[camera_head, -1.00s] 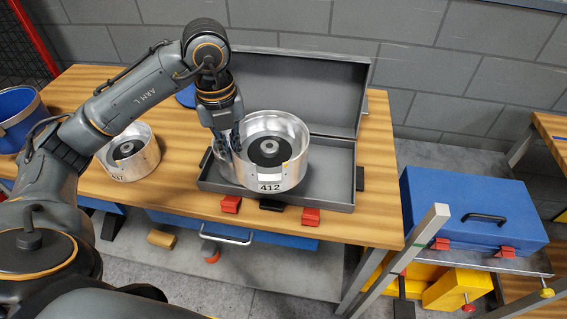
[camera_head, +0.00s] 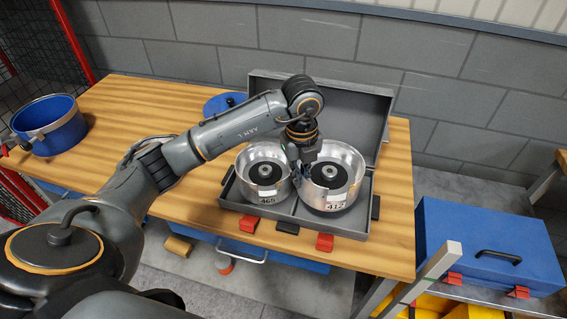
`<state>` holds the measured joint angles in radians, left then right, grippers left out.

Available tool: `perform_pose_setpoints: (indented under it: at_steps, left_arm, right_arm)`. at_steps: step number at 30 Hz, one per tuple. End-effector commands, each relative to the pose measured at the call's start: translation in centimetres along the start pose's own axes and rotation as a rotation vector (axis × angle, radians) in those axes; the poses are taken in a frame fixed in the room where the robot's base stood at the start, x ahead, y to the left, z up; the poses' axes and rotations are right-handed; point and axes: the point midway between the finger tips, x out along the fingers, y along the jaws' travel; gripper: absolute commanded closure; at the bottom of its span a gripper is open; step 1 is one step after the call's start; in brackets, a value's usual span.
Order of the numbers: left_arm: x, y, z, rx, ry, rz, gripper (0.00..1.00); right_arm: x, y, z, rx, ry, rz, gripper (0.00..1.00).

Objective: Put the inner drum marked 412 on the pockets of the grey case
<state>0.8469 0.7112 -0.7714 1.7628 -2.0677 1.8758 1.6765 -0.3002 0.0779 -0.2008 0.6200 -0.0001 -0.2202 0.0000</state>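The drum marked 412 (camera_head: 345,192) is a silvery open cylinder with a dark hub, upright in the right part of the grey case (camera_head: 361,228). I cannot tell if it rests on the case floor or is held just above it. My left gripper (camera_head: 306,176) reaches down at its left wall and appears shut on that wall; the fingertips are partly hidden. A second drum marked 465 (camera_head: 276,209) sits upright in the left part of the case, close beside it. The pockets are hidden under the drums. My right gripper is out of view.
The open lid (camera_head: 345,115) stands behind the drums. A blue bucket (camera_head: 62,140) is at the table's far left. A blue toolbox (camera_head: 480,240) stands lower at right. The table right of the case is clear.

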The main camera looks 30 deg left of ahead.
Motion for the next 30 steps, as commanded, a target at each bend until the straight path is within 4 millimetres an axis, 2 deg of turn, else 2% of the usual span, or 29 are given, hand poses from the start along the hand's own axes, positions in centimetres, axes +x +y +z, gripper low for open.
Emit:
perform_pose_setpoints:
  at_steps: [1, 6, 15, 22, 30]
  left_arm:
    - [0.0, -0.9, 0.0, -0.001, 0.000, -0.014, 1.00]
    - [1.7, -2.3, 0.0, -0.001, -0.003, -0.018, 1.00]
    - [3.2, -3.3, -0.1, 0.000, -0.003, -0.016, 1.00]
    - [5.6, -3.2, 0.0, 0.000, -0.004, -0.016, 1.00]
    - [6.1, -3.2, 0.0, 0.000, -0.005, -0.018, 1.00]
  right_arm:
    - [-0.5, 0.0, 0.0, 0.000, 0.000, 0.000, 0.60]
    - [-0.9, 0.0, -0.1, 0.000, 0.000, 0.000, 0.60]
    - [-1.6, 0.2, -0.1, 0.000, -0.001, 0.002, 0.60]
    - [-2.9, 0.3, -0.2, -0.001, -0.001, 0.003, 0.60]
    - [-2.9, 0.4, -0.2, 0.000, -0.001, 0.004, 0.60]
